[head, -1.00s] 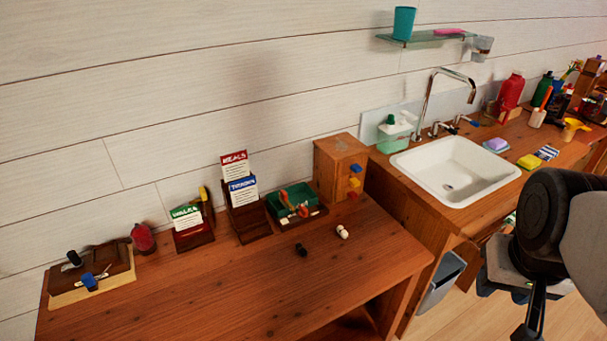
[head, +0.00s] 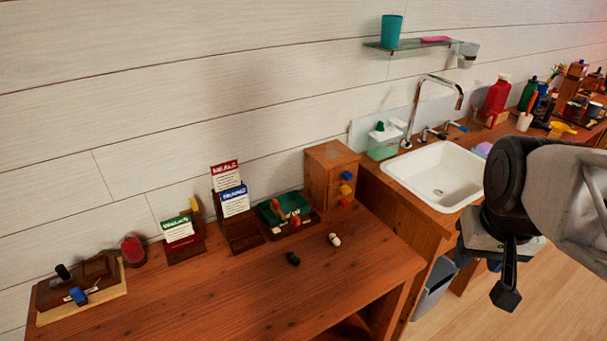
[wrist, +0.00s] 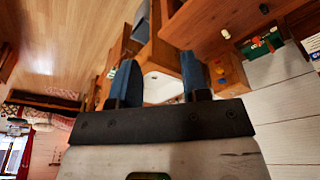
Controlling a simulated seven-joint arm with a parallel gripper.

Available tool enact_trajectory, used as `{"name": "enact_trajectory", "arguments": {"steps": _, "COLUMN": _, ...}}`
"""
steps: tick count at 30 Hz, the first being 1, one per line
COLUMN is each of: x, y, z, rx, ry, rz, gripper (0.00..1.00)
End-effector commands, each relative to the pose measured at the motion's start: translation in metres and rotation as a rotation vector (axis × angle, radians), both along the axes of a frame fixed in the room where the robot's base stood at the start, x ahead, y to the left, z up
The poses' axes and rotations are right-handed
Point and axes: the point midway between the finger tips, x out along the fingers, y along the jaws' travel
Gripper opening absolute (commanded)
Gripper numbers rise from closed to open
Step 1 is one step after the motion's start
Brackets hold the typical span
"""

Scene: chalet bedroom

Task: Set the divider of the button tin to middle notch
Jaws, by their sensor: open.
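The likeliest button tin (head: 268,214) is a dark green box with orange-red pieces across it, on the wooden desk between a card holder and a small drawer cabinet. Its divider and notches are too small to tell apart. The green box also shows at the upper right of the wrist view (wrist: 262,46). My gripper (wrist: 158,82) shows two blue-grey fingers spread apart with nothing between them. In the head view my arm is at the right, in front of the washbasin, well away from the green box.
A drawer cabinet (head: 328,172) with coloured knobs stands right of the green box. The card holder (head: 240,230) stands left of it. A black piece (head: 293,259) and a white piece (head: 335,240) lie in front. The desk's front (head: 215,300) is clear.

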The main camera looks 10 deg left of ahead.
Motion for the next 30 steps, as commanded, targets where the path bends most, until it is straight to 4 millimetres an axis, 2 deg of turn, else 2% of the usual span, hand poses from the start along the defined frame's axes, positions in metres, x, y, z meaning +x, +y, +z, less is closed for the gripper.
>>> {"name": "enact_trajectory", "arguments": {"steps": 3, "x": 0.026, "y": 0.011, "z": 0.003, "rx": -0.002, "ry": 0.012, "rz": 0.034, "gripper": 0.43}}
{"name": "enact_trajectory", "arguments": {"steps": 14, "x": 0.101, "y": 0.050, "z": 0.006, "rx": -0.009, "ry": 0.041, "rz": 0.137, "gripper": 0.43}}
{"name": "enact_trajectory", "arguments": {"steps": 30, "x": 0.208, "y": 0.130, "z": -0.014, "rx": -0.022, "ry": 0.084, "rz": 0.288, "gripper": 0.43}}
